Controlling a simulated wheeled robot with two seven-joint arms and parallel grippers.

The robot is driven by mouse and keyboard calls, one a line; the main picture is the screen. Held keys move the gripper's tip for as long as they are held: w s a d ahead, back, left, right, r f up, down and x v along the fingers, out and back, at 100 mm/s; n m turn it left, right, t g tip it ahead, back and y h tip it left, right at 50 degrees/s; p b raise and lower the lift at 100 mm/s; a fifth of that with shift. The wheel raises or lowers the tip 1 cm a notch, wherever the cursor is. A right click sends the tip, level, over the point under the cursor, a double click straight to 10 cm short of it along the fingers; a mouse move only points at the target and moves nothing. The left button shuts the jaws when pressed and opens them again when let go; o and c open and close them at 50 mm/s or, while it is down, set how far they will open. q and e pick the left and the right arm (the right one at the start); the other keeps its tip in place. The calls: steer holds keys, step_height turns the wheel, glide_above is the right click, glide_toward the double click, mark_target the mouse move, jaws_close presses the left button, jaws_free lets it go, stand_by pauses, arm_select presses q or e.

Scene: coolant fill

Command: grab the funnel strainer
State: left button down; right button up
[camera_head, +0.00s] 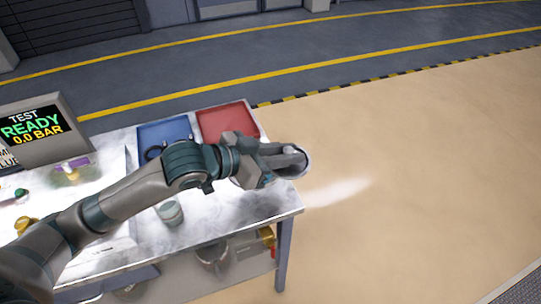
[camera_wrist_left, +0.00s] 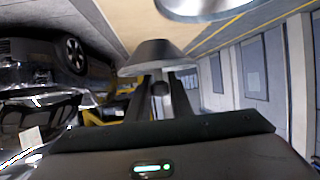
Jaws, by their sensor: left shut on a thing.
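My left gripper (camera_head: 285,160) reaches in from the left, over the right end of the workbench. It is shut on the funnel strainer, a grey round-rimmed piece (camera_head: 302,165) showing at the fingertips, beyond the table's right edge. In the left wrist view a grey cone-shaped part (camera_wrist_left: 157,55) sits at the ends of the dark fingers (camera_wrist_left: 162,90). The fingers hide part of the strainer in the head view. My right gripper is not in view.
The white workbench (camera_head: 245,208) carries a blue tray (camera_head: 165,131), a red tray (camera_head: 225,118), a small grey cup (camera_head: 170,213) and a test display (camera_head: 33,125). Metal containers (camera_head: 213,255) stand on the shelf below. The floor right of the bench is clear.

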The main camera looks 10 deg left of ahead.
arm_select(q)
steer(key=shift+s+d+r, duration=0.2)
steer(key=shift+d+r, duration=0.1)
steer(key=shift+d, duration=0.15)
steer(key=shift+s+d+r, duration=0.15)
steer(key=shift+d+r, duration=0.1)
steer(key=shift+d, duration=0.2)
